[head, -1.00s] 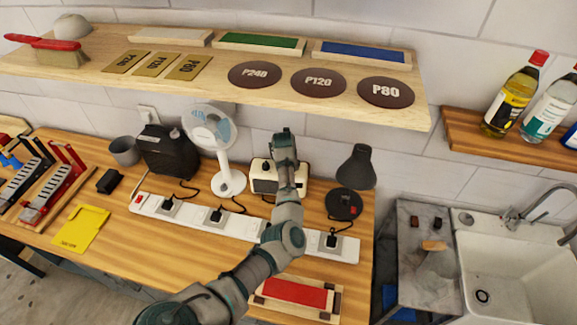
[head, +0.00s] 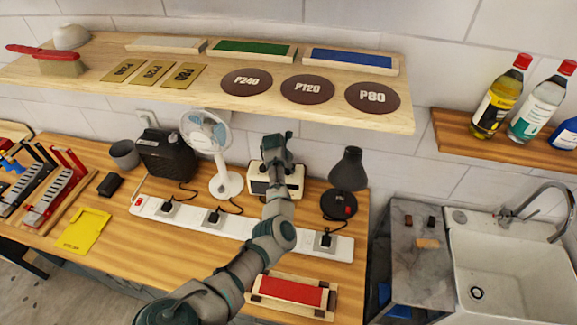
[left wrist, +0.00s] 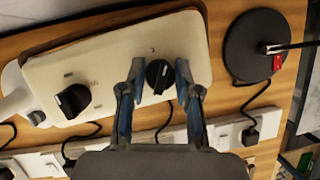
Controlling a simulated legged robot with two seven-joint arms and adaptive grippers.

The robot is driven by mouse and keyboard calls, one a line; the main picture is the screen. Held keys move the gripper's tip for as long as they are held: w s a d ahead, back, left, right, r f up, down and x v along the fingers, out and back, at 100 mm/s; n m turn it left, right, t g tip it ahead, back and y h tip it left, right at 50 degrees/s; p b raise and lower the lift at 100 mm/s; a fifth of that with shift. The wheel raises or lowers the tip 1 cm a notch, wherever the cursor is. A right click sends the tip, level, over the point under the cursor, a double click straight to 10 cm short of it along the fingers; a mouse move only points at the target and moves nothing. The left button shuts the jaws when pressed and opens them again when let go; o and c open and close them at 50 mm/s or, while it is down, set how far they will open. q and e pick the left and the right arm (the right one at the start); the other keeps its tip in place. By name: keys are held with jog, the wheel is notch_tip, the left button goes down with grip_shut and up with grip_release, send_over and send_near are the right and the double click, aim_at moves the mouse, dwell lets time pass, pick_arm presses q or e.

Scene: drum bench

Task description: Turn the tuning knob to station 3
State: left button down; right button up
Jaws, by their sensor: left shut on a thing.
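The cream radio (head: 291,187) stands on the wooden bench near the wall, partly hidden by my left arm in the head view. In the left wrist view, its front (left wrist: 115,70) shows two dark knobs. The tuning knob (left wrist: 158,74), with a small mark like a 3 above it, sits between the fingertips of my left gripper (left wrist: 158,80). The gripper is shut on this knob. The other knob (left wrist: 73,100) is to the left, clear of the fingers. In the head view my left gripper (head: 276,150) is over the radio. My right gripper is not in view.
A white fan (head: 226,183) stands left of the radio, a dark lamp (head: 345,180) right. A power strip (head: 190,213) with plugs and cords runs in front. The wooden shelf (head: 215,98) hangs above. A yellow card (head: 83,230) lies on the bench.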

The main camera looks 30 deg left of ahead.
pick_arm(q)
jog(key=m, duration=0.3)
jog(key=shift+a+h, duration=0.3)
jog(key=shift+h, duration=0.1)
jog(key=m+h, duration=0.1)
jog(key=m, duration=0.1)
jog(key=shift+a+m+g, duration=0.15)
jog(key=shift+m+g, duration=0.15)
jog(key=shift+m+h+b, duration=0.3)
jog(key=shift+m+b, duration=0.15)
jog(key=shift+m, duration=0.45)
jog(key=m+b, duration=0.1)
jog(key=b, duration=0.1)
jog(key=m+g+b, duration=0.1)
jog(key=b, duration=0.2)
jog(key=m+h+b, duration=0.1)
jog(key=b, duration=0.2)
jog(key=shift+w+f+m, duration=0.25)
jog(key=shift+f+m, duration=0.05)
jog(key=shift+r+m+g+b, duration=0.2)
jog(key=shift+m+g+b, duration=0.15)
jog(key=shift+b, duration=0.45)
jog(key=shift+s, duration=0.1)
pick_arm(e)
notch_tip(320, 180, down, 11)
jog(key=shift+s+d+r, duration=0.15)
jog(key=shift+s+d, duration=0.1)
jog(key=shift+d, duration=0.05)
pick_arm(q)
jog(key=shift+r, duration=0.1)
